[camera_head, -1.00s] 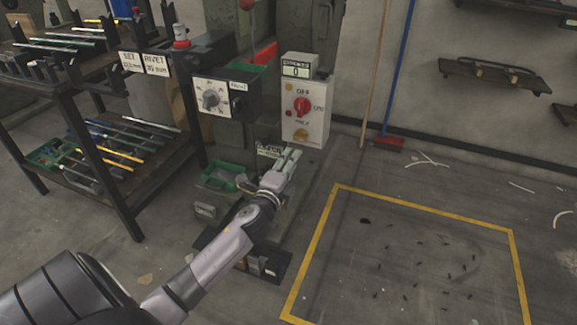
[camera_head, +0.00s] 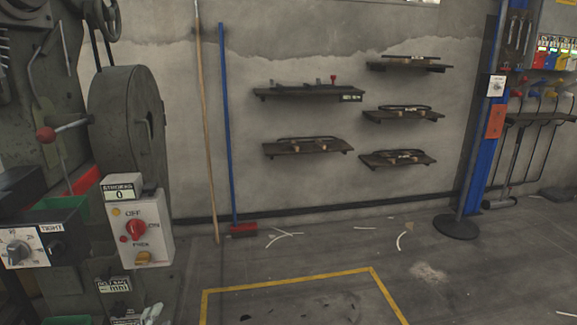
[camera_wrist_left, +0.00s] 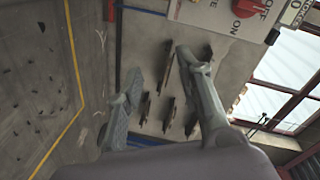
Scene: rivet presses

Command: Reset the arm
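My left gripper (camera_wrist_left: 158,62) fills the middle of the left wrist view. Its two grey fingers are spread apart with nothing between them. The white control box (camera_head: 138,230) with a red knob stands on the front of the press (camera_head: 130,125) at the left of the head view. The box also shows at the top of the wrist view (camera_wrist_left: 228,14), turned on its side and beyond the fingers. In the head view only a small pale tip, likely of my left gripper, shows at the bottom edge below the box. My right arm and gripper are in neither view.
A dark box with a dial (camera_head: 38,240) sits left of the control box. A red-headed broom (camera_head: 243,229) and a wooden pole lean on the wall. Several wall shelves (camera_head: 308,147) hang behind. A yellow floor outline (camera_head: 290,282) encloses scattered small bits. A blue post (camera_head: 482,130) stands right.

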